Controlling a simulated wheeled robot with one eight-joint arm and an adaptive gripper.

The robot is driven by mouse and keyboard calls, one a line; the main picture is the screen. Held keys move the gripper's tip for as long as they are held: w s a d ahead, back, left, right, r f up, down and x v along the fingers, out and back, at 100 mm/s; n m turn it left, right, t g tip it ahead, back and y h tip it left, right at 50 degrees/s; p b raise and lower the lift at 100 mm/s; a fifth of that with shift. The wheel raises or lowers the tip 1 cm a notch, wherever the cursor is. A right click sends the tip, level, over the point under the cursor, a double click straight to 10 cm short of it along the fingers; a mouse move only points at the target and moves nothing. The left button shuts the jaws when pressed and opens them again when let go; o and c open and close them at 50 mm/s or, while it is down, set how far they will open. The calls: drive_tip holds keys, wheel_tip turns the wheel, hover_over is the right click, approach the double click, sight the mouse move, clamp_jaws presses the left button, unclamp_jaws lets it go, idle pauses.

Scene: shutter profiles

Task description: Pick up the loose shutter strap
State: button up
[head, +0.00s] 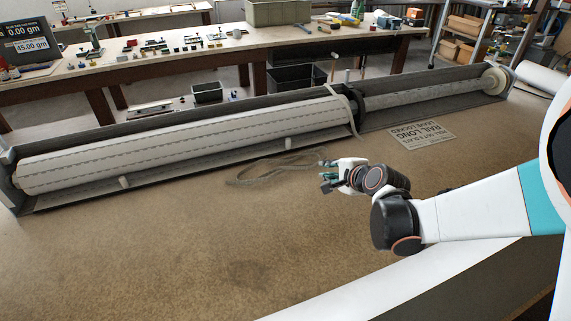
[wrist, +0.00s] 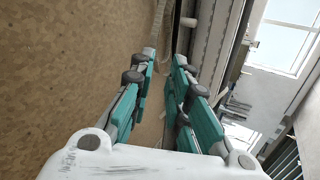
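The loose shutter strap (head: 270,169) lies in flat grey-beige loops on the brown tabletop, in front of the long shutter roll (head: 190,140). A strap also hangs over the roll's right end (head: 349,105); I cannot tell whether it joins the loops. My gripper (head: 325,176) is at the right end of the loops, with its teal fingers apart, pointing left. In the wrist view, the strap (wrist: 158,30) runs down from the top edge towards the gap between the fingertips (wrist: 165,62). Whether the fingers touch the strap is unclear.
The roll lies in a long grey open housing (head: 95,135) across the table, with a white spool (head: 494,80) at its right end. A printed sign (head: 422,134) lies right of my gripper. The tabletop in front (head: 200,240) is clear.

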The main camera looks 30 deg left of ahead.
drive_tip(key=s+a+f, duration=0.2)
drive_tip(key=a, duration=0.1)
drive_tip(key=b, duration=0.2)
approach(296, 168)
drive_tip(key=shift+w+a+f+g+y, duration=0.3)
drive_tip(key=shift+w+a+f+g, duration=0.1)
drive_tip(key=shift+w+a+f, duration=0.4)
drive_tip(key=shift+b+x, duration=1.45)
drive_tip(key=shift+x, duration=1.75)
drive_tip(key=shift+w+d, duration=0.1)
clamp_jaws()
